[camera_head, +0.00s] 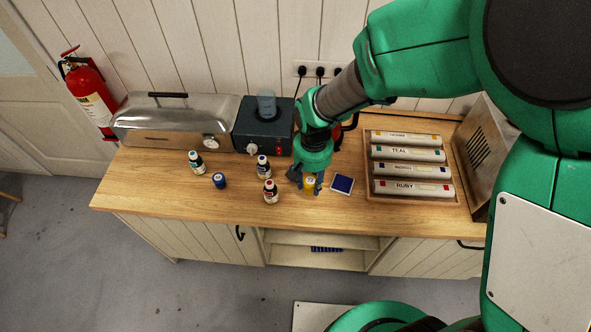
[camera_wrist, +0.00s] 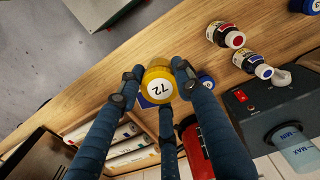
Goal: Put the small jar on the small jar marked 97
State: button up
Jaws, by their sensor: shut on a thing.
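My gripper (camera_head: 311,186) is shut on a small yellow jar (camera_wrist: 158,86) whose round white lid label reads 72. The jar also shows between the fingers in the head view (camera_head: 310,182). I cannot tell whether it touches the worktop. A small blue jar with a white lid label (camera_head: 219,180) stands on the worktop to the left, and its edge shows at the wrist view's top right corner (camera_wrist: 312,5). Its number is too small to read. Another blue thing (camera_wrist: 206,80) is partly hidden behind my finger in the wrist view. I cannot make out a 97.
Bottles with red (camera_head: 270,191), navy (camera_head: 263,167) and teal (camera_head: 197,162) labels stand left of my gripper. A flat blue-topped square (camera_head: 342,184) lies just right of it. A tray of labelled tubes (camera_head: 460,189) is farther right. A dark machine (camera_head: 262,136) and steel steamer (camera_head: 172,128) stand behind.

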aim_at(311, 191)
jog(key=shift+s+d+f, duration=0.1)
jog(key=shift+s+d, duration=0.1)
jog(key=shift+d, duration=0.2)
jog(key=shift+a+f, duration=0.1)
jog(key=shift+f, duration=2.35)
jog(key=shift+w, duration=0.2)
jog(key=w+a, duration=0.2)
jog(key=w, duration=0.2)
jog(key=w+a+f, duration=0.1)
jog(key=w+a, duration=0.1)
jog(key=w, duration=0.3)
jog(key=w+a+p, duration=0.1)
jog(key=w+a, duration=0.1)
jog(key=w, duration=0.3)
jog(key=shift+w+a+f, duration=0.1)
jog(key=shift+w+f, duration=0.15)
jog(key=shift+f, duration=1.75)
jog(key=shift+f, duration=0.15)
jog(key=o, duration=1.2)
